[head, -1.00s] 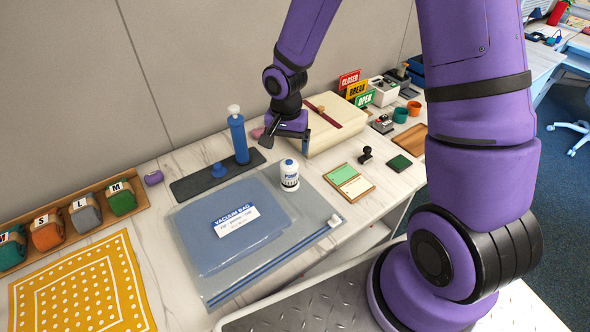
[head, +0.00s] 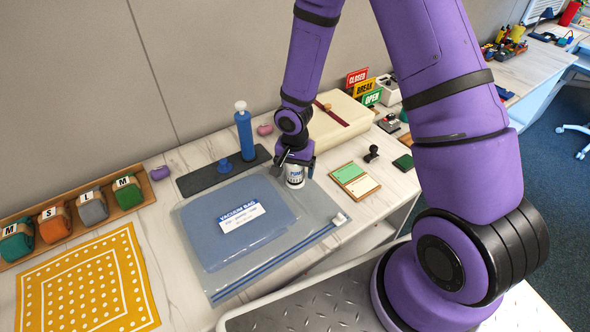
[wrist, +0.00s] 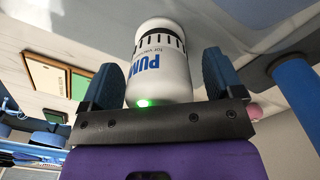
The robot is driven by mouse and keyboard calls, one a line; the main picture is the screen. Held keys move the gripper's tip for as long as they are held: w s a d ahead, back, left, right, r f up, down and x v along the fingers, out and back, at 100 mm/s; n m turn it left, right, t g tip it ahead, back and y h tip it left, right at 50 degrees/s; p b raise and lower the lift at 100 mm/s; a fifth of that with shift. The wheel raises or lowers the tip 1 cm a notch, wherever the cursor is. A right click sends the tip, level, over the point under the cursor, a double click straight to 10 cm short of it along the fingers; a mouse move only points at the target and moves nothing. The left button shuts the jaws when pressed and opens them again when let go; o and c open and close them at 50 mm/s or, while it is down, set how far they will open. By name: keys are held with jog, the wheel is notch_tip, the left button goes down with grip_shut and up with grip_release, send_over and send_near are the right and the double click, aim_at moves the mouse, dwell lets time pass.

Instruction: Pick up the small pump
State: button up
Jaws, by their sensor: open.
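The small pump (head: 296,176) is a white bottle-shaped piece with blue lettering and a dark ribbed band. It stands on the vacuum bag's right part, near its back edge. My gripper (head: 296,161) is lowered over it from behind. In the wrist view the pump (wrist: 160,62) sits between the two blue fingers of my gripper (wrist: 159,82). A gap shows beside the right finger; the left finger is very close to the pump, and I cannot tell if it touches.
The vacuum bag (head: 246,263) lies flat on the table. A tall blue hand pump (head: 244,135) stands on a dark mat (head: 195,184) behind left. A green-and-cream board (head: 356,181) lies to the right, with a black stamp (head: 372,154) beyond it. A cream box (head: 335,130) is behind.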

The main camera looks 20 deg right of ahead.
jog(key=shift+c, duration=0.4)
jog(key=c, duration=1.1)
jog(key=shift+c, duration=0.2)
jog(key=shift+r, duration=0.1)
